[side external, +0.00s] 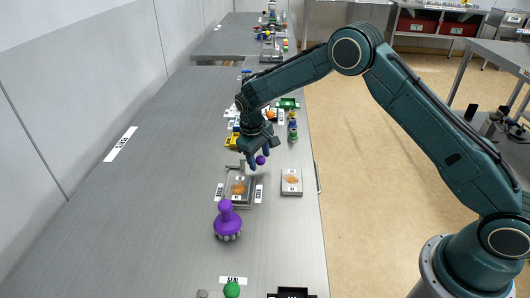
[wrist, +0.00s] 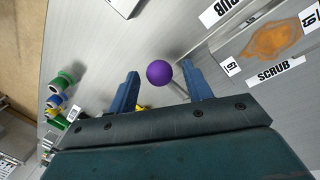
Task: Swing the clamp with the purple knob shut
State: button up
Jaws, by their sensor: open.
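The purple knob (wrist: 160,73) shows in the wrist view between and just beyond the two blue fingertips of my gripper (wrist: 160,82). A thin metal rod runs from the knob toward the right finger. My gripper is open, with a gap on either side of the knob. In the side view the small purple knob (side external: 260,160) sits right beside the fingertips of my gripper (side external: 254,162), at the back of the grey tray fixture (side external: 246,204). The rest of the clamp is small and partly hidden by my gripper.
A pale plate (side external: 291,189) with an orange mark lies to the right. A large purple-handled tool (side external: 227,219) stands in front. Several coloured items crowd the table behind my gripper; the left side is clear.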

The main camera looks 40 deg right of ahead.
jog(key=shift+c, duration=0.2)
grip_shut()
jog(key=shift+n, duration=0.3)
jog(key=n, duration=0.1)
jog(key=w+d+n, duration=0.1)
jog(key=n, duration=0.1)
jog(key=shift+w+n+t, duration=0.25)
jog(key=shift+n+t, duration=0.05)
jog(key=shift+t, duration=0.1)
jog(key=n, duration=0.1)
jog(key=w+n, duration=0.1)
jog(key=n, duration=0.1)
jog(key=w+n+y, duration=0.1)
jog(key=shift+d+n+t, duration=0.3)
jog(key=w+n, duration=0.1)
jog(key=n, duration=0.1)
jog(key=w+n, duration=0.1)
jog(key=n, duration=0.1)
jog(key=shift+a+y, duration=0.15)
jog(key=shift+y, duration=0.25)
jog(key=shift+w+a+n+y, duration=0.2)
jog(key=shift+w+n, duration=0.1)
jog(key=shift+n, duration=0.6)
jog(key=shift+w+a+n+y, duration=0.1)
jog(key=shift+w+a+n, duration=0.15)
jog(key=shift+n, duration=0.65)
jog(key=shift+w+a+n+y, duration=0.15)
jog(key=shift+w+n, duration=0.15)
jog(key=shift+n, duration=0.6)
